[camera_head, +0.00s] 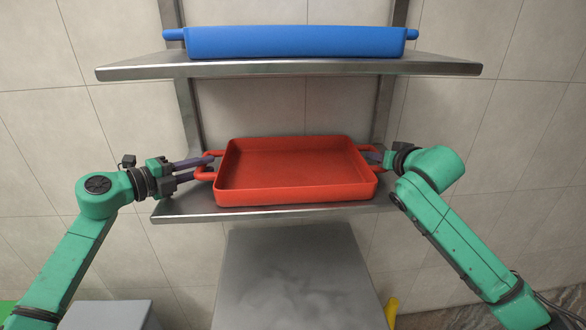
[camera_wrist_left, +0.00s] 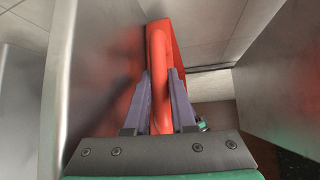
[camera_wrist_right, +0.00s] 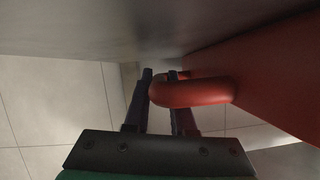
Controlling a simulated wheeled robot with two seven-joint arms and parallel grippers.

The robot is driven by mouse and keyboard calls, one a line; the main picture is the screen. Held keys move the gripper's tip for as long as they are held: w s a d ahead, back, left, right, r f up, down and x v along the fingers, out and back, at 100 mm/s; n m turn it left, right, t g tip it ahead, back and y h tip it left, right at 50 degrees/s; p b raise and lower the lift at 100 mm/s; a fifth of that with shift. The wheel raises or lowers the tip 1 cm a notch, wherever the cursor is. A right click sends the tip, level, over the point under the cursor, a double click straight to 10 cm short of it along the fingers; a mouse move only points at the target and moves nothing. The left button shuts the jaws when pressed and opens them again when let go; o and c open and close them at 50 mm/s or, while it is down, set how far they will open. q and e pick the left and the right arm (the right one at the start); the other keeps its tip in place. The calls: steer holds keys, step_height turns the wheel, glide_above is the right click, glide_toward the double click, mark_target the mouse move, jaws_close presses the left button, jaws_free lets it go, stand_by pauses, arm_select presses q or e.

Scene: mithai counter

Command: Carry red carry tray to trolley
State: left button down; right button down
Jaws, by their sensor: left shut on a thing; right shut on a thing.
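The red carry tray (camera_head: 295,196) is empty and looks level, at the lower metal shelf. I cannot tell whether it rests on the shelf or is slightly above it. My left gripper (camera_head: 203,167) is shut on the tray's left handle, which runs between its fingers in the left wrist view (camera_wrist_left: 158,80). My right gripper (camera_head: 371,156) is shut on the right handle, a red loop at its fingers in the right wrist view (camera_wrist_right: 190,92). A grey flat top (camera_head: 295,280), perhaps the trolley, stands below and in front of the shelf.
The lower shelf (camera_head: 180,208) reaches out on both sides of the tray. An upper shelf (camera_head: 290,68) holds a blue tray (camera_head: 295,42) above the red one. A grey box-like top (camera_head: 105,315) is at lower left. A yellow object (camera_head: 392,312) stands right of the grey top.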

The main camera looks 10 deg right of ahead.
stand_by(0.7)
